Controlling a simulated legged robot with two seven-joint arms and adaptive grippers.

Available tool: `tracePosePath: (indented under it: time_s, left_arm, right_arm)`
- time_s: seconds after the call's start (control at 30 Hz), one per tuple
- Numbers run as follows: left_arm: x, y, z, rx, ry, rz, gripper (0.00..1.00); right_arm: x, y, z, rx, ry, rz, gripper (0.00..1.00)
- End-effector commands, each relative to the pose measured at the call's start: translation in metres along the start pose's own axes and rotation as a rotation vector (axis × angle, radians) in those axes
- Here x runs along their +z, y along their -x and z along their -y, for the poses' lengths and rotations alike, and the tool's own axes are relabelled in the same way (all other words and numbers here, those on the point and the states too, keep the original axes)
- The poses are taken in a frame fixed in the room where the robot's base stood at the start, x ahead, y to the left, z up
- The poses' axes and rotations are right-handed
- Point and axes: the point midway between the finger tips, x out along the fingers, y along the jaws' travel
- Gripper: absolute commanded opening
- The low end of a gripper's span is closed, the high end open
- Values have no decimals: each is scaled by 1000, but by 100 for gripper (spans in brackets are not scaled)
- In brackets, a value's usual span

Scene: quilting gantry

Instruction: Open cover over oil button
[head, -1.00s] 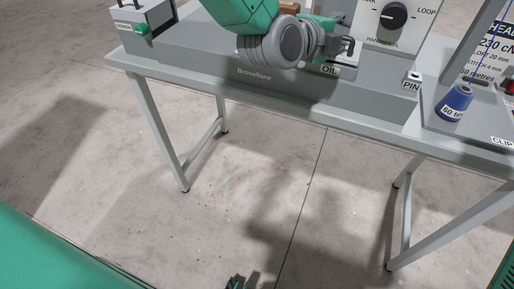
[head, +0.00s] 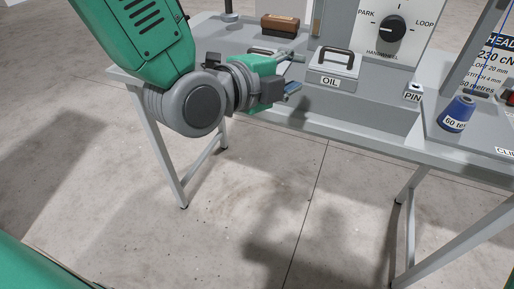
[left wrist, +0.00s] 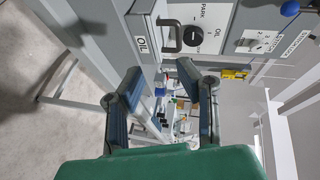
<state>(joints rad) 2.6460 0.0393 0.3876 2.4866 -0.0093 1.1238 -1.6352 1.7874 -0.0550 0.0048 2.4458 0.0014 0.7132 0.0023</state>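The oil button's cover (head: 346,72) is a grey panel with a dark bar handle (head: 337,58) and an OIL label, on the front of the machine bed. It appears to lie shut, and no button shows. My left gripper (head: 293,74) is just left of the cover, its fingers pointing right and apart from the handle. In the left wrist view its two fingers (left wrist: 162,88) are spread with nothing between them. The handle (left wrist: 168,37) shows beyond them, near the top, beside the OIL label (left wrist: 142,44). My right gripper is not in view.
Behind the cover stands a handwheel dial panel (head: 395,28) with PARK and LOOP marks. A blue thread cone (head: 457,113) stands at the right, near the PIN label (head: 412,97). A brown block (head: 281,25) lies at the back left. The floor before the table is clear.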

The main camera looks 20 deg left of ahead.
Motion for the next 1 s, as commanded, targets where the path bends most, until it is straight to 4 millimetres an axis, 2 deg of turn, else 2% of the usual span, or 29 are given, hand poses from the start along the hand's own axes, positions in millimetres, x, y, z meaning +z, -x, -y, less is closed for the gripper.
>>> tracePosePath:
  time_s: [0.03,0.7,0.9,1.0]
  left_arm:
    - [4,-2,-12,25,32,8,30]
    - [48,2,-137,296,452,159,30]
    - [56,7,-164,350,543,206,30]
    - [58,9,-172,364,569,220,30]
  right_arm:
    - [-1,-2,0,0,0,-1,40]
    - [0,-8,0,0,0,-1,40]
    - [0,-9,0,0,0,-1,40]
    - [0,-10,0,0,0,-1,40]
